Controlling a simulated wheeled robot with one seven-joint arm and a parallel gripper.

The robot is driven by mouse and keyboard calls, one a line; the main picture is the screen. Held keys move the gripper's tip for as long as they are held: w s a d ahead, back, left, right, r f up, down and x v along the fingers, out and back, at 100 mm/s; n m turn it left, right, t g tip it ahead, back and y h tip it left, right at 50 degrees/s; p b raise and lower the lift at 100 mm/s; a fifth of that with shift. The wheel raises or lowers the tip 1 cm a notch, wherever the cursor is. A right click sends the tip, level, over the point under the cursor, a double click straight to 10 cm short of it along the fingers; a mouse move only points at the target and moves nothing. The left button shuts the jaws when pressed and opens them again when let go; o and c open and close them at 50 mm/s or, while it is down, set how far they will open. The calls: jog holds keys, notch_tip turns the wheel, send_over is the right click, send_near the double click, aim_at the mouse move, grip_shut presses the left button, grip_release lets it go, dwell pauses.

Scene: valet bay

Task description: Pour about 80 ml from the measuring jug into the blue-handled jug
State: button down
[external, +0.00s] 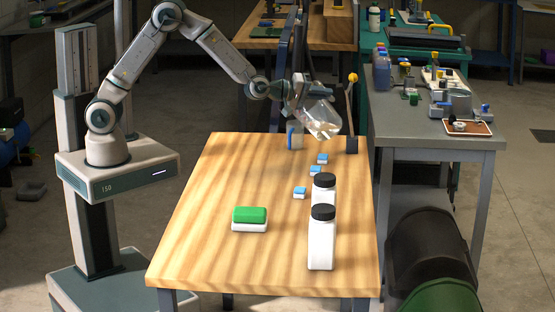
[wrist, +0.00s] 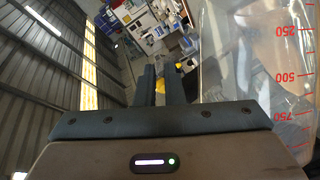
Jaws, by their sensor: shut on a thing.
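The measuring jug (external: 318,116) is clear and hangs tilted in the air over the far end of the wooden table. Its wall with red marks 250, 500 and 750 fills the right of the wrist view (wrist: 285,75). My gripper (external: 299,92) is shut on this jug; its two dark fingers (wrist: 162,85) also show in the wrist view, where the grip itself is hard to see. A small vessel with a blue part, seemingly the blue-handled jug (external: 291,138), stands on the table below and left of the tilted jug. Its contents and any falling stream cannot be made out.
Two white bottles with black lids (external: 321,245) stand at the table's right. A green-topped block (external: 249,217) lies nearer the front, and several small blue-topped pieces (external: 300,192) lie mid-table. A dark post with a yellow knob (external: 351,115) rises right of the jug. The left of the table is clear.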

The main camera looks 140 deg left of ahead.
aim_at(316, 82)
jog(key=shift+s+r+n+b, duration=0.3)
jog(key=shift+s+r+n, duration=0.2)
jog(key=shift+s+r, duration=0.3)
dwell(0.9)
jog(key=shift+s+a+r+n+t+y+b, duration=0.1)
jog(key=shift+s+r+n+t+y+b, duration=0.25)
jog(key=shift+b, duration=0.4)
jog(key=shift+s+a+r+n+t+y+b, duration=0.15)
jog(key=shift+s+b, duration=0.3)
jog(key=shift+b, duration=0.3)
dwell(0.5)
jog(key=shift+s+r+b, duration=0.1)
jog(key=shift+b, duration=0.45)
